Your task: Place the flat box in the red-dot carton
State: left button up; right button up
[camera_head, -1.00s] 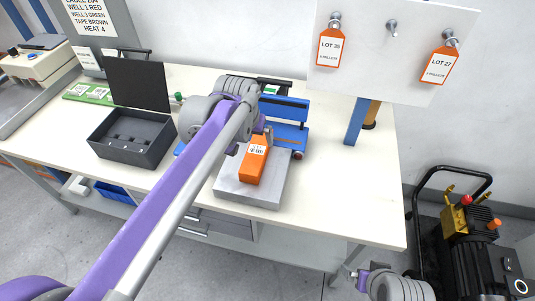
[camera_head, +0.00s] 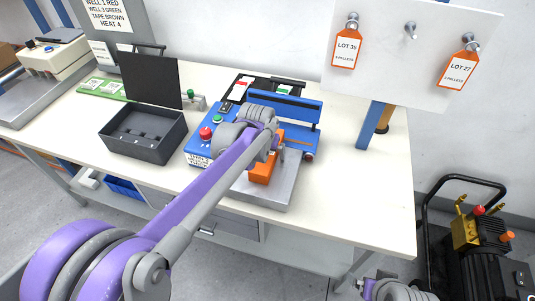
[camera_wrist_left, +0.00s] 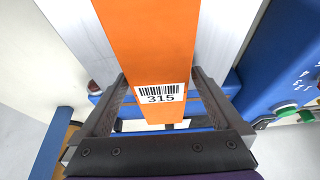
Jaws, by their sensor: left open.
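An orange box (camera_head: 262,168) lies on a grey metal plate (camera_head: 279,187) at the front of a blue machine. In the left wrist view the orange box (camera_wrist_left: 150,50) carries a white label with a barcode and "315". My left gripper (camera_wrist_left: 160,100) is open, with one finger on each side of the box's end and a visible gap to each. In the head view the left wrist hides part of the box. Part of my right arm's end (camera_head: 385,290) shows at the bottom edge; its jaws are unclear. I see no carton with a red dot.
A blue machine (camera_head: 199,146) with red and green buttons stands behind the plate. An open dark grey bin (camera_head: 146,147) is to the left. A white board (camera_head: 400,40) with orange lot tags stands at the back right. The table's right side (camera_head: 375,190) is clear.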

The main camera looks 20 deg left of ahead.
pick_arm(q)
jog(key=shift+c, duration=0.3)
grip_shut()
